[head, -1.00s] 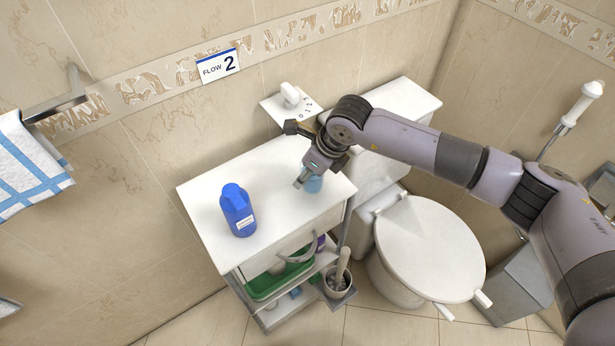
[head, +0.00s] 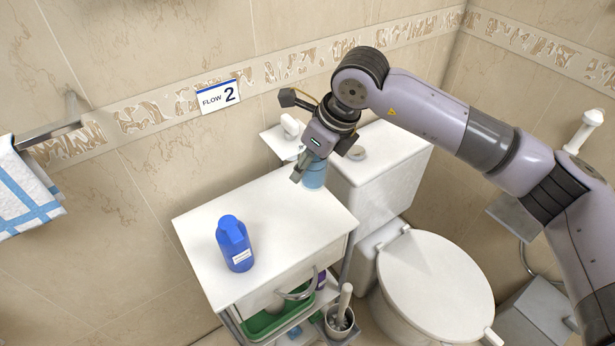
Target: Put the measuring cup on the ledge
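The measuring cup (head: 314,176) is a translucent blue cup. My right gripper (head: 306,172) reaches down over it from the right and is shut on it; one finger shows at its left, the other is hidden. The cup hangs upright above the back right part of the white cabinet top (head: 290,215). A small white ledge (head: 270,136) juts from the tiled wall just behind and left of the gripper, which hides part of it. My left gripper is not in view.
A blue bottle (head: 235,245) stands on the cabinet top at the front left. A white knob (head: 290,124) is at the ledge. The toilet tank (head: 385,160) is to the right, with the closed lid (head: 440,285) below. A brush holder (head: 341,322) stands beside the cabinet.

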